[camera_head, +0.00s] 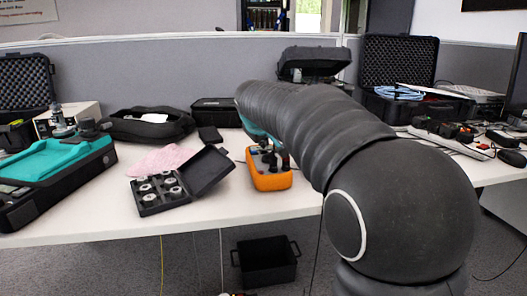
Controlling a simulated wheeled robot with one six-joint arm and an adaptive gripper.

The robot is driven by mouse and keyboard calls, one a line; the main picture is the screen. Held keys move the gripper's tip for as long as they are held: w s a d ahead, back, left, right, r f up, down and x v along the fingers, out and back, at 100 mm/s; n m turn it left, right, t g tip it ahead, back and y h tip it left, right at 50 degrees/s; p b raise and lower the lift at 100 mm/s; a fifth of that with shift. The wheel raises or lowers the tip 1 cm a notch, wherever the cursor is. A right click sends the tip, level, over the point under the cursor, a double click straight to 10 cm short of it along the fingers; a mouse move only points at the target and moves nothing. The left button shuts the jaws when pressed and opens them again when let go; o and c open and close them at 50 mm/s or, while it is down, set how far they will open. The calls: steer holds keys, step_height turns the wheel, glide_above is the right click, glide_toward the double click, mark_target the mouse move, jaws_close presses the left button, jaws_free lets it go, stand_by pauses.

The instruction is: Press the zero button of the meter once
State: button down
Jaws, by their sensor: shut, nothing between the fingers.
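The meter (269,181) is an orange-cased device on the white table, a little right of the picture's middle. Its dark top face is partly covered, and I cannot make out the zero button. My arm reaches over from the right and hides much of the area behind the meter. My gripper (282,160) shows only as small dark parts just over the meter's top, below the arm. It is shut with nothing held. I cannot tell whether its tips touch the meter.
An open black case with round metal pieces (150,197) stands left of the meter, with a pink cloth (160,158) behind it. A teal-topped black case (60,165) is at far left. A black crate (266,262) is under the table. Cables and small devices lie at right.

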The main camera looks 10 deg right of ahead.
mark_target(263, 151)
steer(key=shift+f+b, duration=0.3)
steer(key=shift+f, duration=0.1)
stand_by(0.5)
steer(key=shift+r, duration=0.1)
steer(key=shift+r+p, duration=0.7)
steer(key=shift+r, duration=0.05)
steer(key=shift+r+p, duration=2.05)
steer(key=shift+r, duration=0.5)
steer(key=shift+f, duration=0.1)
